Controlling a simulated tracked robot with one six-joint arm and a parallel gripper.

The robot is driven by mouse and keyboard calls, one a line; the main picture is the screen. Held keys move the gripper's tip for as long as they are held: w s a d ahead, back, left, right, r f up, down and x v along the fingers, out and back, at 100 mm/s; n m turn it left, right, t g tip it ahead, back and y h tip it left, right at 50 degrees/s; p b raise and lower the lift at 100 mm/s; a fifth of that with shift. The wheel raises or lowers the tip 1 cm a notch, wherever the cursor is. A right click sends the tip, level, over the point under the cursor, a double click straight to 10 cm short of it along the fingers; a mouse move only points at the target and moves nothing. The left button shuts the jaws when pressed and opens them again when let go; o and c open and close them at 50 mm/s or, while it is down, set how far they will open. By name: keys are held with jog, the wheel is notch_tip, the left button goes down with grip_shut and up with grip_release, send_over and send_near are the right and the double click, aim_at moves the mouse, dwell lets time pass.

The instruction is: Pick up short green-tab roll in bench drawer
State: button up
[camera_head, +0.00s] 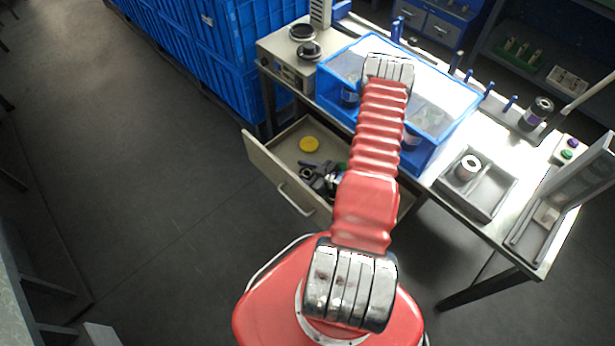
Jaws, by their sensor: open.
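The bench drawer (288,190) is pulled out below the left part of the bench, with its handle facing the lower left. Inside it, several small dark and grey items (324,184) are crowded against my arm. A small green patch (343,166) shows among them, at the edge of my arm. It is too small, and too covered, to tell whether it is the tab of the short roll. A yellow disc (309,144) lies apart at the drawer's back left. My red arm crosses the drawer's right part and hides it. My gripper is not visible.
A blue-framed clear box (440,150) stands on the bench behind my arm. A grey tray (490,200) with a roll (468,167) lies to its right. A grey machine (285,62) is at the left end. Blue crates (225,40) stand beyond. The left floor is clear.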

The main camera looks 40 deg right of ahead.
jog(key=shift+c, duration=0.2)
jog(key=c, duration=0.9)
jog(key=shift+r, duration=0.1)
notch_tip(320, 180, up, 10)
dwell(0.4)
dwell(0.5)
